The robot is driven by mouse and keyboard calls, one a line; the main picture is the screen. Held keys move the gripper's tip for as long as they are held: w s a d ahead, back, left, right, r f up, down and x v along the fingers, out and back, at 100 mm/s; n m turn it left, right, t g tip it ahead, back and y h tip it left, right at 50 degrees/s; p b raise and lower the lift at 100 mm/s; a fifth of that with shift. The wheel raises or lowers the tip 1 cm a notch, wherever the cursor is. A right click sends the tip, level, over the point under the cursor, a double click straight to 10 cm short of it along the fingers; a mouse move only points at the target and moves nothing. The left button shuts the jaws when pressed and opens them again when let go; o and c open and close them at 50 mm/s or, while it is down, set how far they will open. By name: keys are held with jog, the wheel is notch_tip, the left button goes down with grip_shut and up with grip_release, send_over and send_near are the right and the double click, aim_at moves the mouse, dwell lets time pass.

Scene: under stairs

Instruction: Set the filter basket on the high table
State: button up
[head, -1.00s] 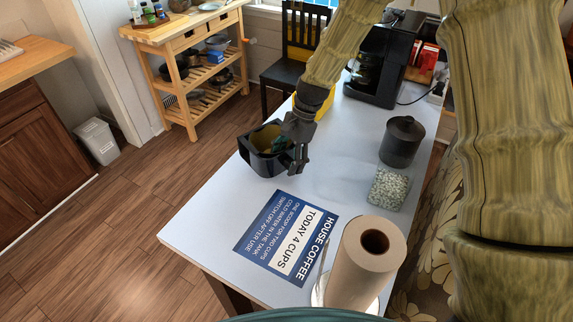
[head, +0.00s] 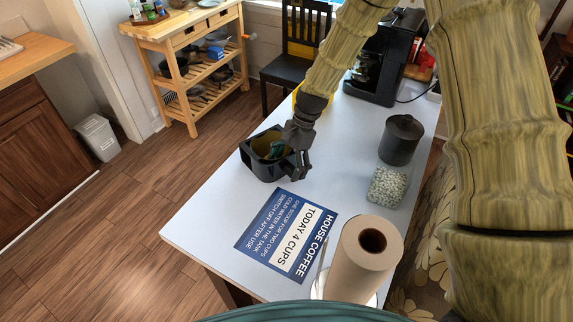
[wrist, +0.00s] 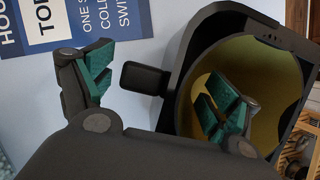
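The filter basket (head: 258,171) is a black angular cup with a yellowish inside, standing on the white table (head: 215,225) near its left edge. My gripper (head: 291,156) is at the basket's right side. In the wrist view my gripper (wrist: 155,90) has its two teal-padded fingers wide apart. One finger shows over the yellow inside of the basket (wrist: 215,22), the other is outside it. The basket's short black handle tab (wrist: 145,78) lies between the fingers, with gaps on both sides. Which surface is the high table I cannot tell.
On the white table are a blue coffee sign (head: 287,235), a paper roll (head: 362,262), a speckled container (head: 386,187), a dark canister (head: 400,140) and a coffee machine (head: 378,65). A wooden cart (head: 185,35) and a counter (head: 30,55) stand left, across open floor.

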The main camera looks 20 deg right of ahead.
jog(key=b+v, duration=0.4)
jog(key=v, duration=0.8)
